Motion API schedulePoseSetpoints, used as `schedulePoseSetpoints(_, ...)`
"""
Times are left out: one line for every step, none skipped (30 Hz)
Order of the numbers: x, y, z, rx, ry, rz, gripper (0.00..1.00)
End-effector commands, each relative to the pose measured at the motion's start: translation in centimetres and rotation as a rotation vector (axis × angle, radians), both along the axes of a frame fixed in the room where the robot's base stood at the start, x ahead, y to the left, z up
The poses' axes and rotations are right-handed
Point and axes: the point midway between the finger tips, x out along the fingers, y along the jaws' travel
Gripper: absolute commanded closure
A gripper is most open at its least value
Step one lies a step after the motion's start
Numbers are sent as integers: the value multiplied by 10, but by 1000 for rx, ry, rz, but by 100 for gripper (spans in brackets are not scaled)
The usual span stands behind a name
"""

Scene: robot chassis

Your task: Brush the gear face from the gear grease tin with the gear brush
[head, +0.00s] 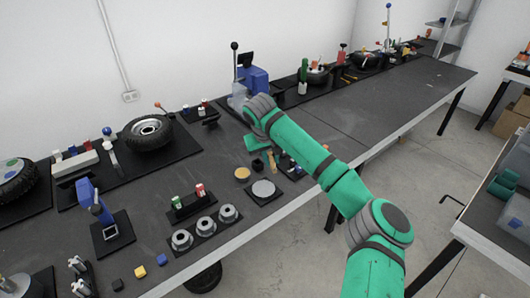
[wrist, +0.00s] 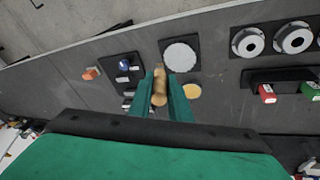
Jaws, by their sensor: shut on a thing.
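My gripper (wrist: 161,92) is shut on the gear brush (wrist: 159,86), whose tan wooden handle shows between the two green fingers in the wrist view. In the head view the brush (head: 271,161) hangs below my gripper, partly hidden by the arm. The bristles cannot be made out. The gear face (head: 264,188) is a pale grey disc on a black square plate; it also shows in the wrist view (wrist: 180,56), just beyond the brush. The gear grease tin (head: 242,174) is a round yellow-tan disc on the bench, beside the plate; it shows in the wrist view (wrist: 193,91) right of the fingers.
A black tray with several grey rings (head: 205,226) and a rack with green and red pieces (head: 188,200) stand left of the gear face. A small dark holder (wrist: 126,70) with coloured pieces is on its other side. The bench's front edge (head: 225,245) is near.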

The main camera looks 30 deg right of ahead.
Motion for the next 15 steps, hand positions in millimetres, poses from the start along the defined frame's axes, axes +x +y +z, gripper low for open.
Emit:
schedulePoseSetpoints(0, -1, 1, 0, 1, -2, 100)
schedulePoseSetpoints(0, -1, 1, 0, 2, -3, 100)
schedulePoseSetpoints(0, -1, -1, 0, 2, -3, 100)
schedulePoseSetpoints(0, 0, -3, 0, 3, -2, 100)
schedulePoseSetpoints(0, 1, -5, 0, 3, -1, 100)
schedulePoseSetpoints(1, 2, -9, 0, 2, 1, 100)
schedulePoseSetpoints(1, 2, -12, 0, 2, 2, 100)
schedulePoseSetpoints(2, 3, -15, 0, 3, 2, 100)
schedulePoseSetpoints(1, 3, -20, 0, 3, 3, 100)
schedulePoseSetpoints(1, 3, -23, 0, 3, 3, 100)
schedulePoseSetpoints(2, 3, -26, 1, 3, 4, 100)
schedulePoseSetpoints(2, 3, -29, 1, 2, 3, 100)
schedulePoseSetpoints(2, 3, -32, 0, 3, 2, 100)
schedulePoseSetpoints(1, 2, -35, 0, 2, 1, 100)
schedulePoseSetpoints(1, 1, -38, 0, 2, 0, 100)
